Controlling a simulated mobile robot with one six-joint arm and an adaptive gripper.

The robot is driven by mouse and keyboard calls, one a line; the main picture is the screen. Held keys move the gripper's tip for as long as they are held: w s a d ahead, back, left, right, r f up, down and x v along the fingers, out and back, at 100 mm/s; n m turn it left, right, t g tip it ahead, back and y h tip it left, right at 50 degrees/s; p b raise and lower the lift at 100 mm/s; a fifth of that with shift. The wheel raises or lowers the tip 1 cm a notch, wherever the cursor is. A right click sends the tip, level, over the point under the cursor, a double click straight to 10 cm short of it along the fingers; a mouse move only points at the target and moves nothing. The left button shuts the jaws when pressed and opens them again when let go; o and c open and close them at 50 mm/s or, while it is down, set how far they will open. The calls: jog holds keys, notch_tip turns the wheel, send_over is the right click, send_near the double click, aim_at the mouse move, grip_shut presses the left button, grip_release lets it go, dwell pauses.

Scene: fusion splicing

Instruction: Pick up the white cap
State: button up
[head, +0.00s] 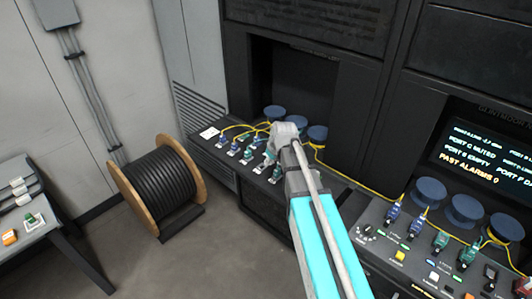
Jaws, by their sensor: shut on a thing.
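My arm reaches from the lower right to the dark port panel in the middle of the head view. My gripper (268,157) is at the panel's right part, close above the row of connectors. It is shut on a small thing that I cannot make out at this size. I cannot tell a white cap apart from the pale parts around the gripper. Several blue and green connectors (233,150) stand in the panel just left of the gripper, some with yellow fibre leads. A green connector (276,173) stands just below it.
Blue round spools (317,132) stand behind the gripper. A yellow fibre (345,176) runs right to a second panel with connectors, a yellow button (399,256) and a screen (490,160). A cable drum (160,185) stands on the floor. A side table (60,228) is at left.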

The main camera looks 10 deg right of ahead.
jog(key=s, duration=0.1)
jog(key=s+r+p, duration=0.1)
jog(key=s, duration=0.1)
jog(key=s+r, duration=0.1)
jog(key=shift+s+d, duration=0.2)
jog(key=shift+s, duration=0.2)
dwell(0.4)
jog(key=shift+f+b, duration=0.5)
jog(key=shift+f, duration=0.2)
